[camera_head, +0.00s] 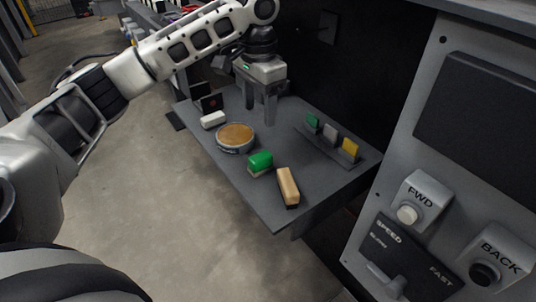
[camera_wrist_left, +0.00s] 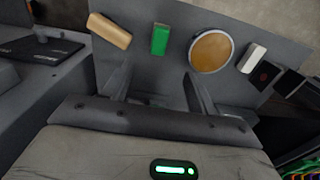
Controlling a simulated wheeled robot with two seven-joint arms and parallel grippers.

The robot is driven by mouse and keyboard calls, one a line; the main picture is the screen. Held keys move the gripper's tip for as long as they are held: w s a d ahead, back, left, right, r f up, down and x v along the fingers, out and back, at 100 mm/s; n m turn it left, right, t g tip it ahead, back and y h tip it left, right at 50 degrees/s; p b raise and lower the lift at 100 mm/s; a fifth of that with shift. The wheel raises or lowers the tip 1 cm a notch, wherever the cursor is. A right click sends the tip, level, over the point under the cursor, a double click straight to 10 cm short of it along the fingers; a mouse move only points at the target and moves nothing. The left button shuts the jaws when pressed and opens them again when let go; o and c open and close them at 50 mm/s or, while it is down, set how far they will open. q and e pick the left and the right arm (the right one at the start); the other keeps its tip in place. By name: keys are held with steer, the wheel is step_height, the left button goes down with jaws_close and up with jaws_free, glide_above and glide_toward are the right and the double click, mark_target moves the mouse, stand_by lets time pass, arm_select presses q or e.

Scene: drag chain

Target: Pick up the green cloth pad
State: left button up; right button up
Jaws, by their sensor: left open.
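A bright green block-like pad (camera_head: 260,159) with a paler underside lies on the grey shelf table (camera_head: 225,174), between a round tin and a tan block. It also shows in the left wrist view (camera_wrist_left: 160,39). A smaller green piece (camera_head: 312,122) stands upright in a rack at the back right, beside a grey and a yellow one. I cannot tell for certain which green thing is the cloth pad. My left gripper (camera_head: 260,116) points down over the back of the table, its fingers apart and empty, behind the green block. My right gripper is out of view.
The round tin (camera_head: 235,136) with an orange-brown top, a white block (camera_head: 213,119) and the tan block (camera_head: 288,186) stand near the green block. A dark rack (camera_head: 342,155) holds the upright pieces. A control panel with FWD (camera_head: 409,214) and BACK (camera_head: 486,273) buttons is at right.

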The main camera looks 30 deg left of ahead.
mark_target(260, 156)
arm_select(q)
step_height(260, 156, down, 10)
steer(key=shift+s+b, duration=0.15)
steer(key=shift+b, duration=0.15)
steer(key=shift+f, duration=2.7)
steer(key=c, duration=1.1)
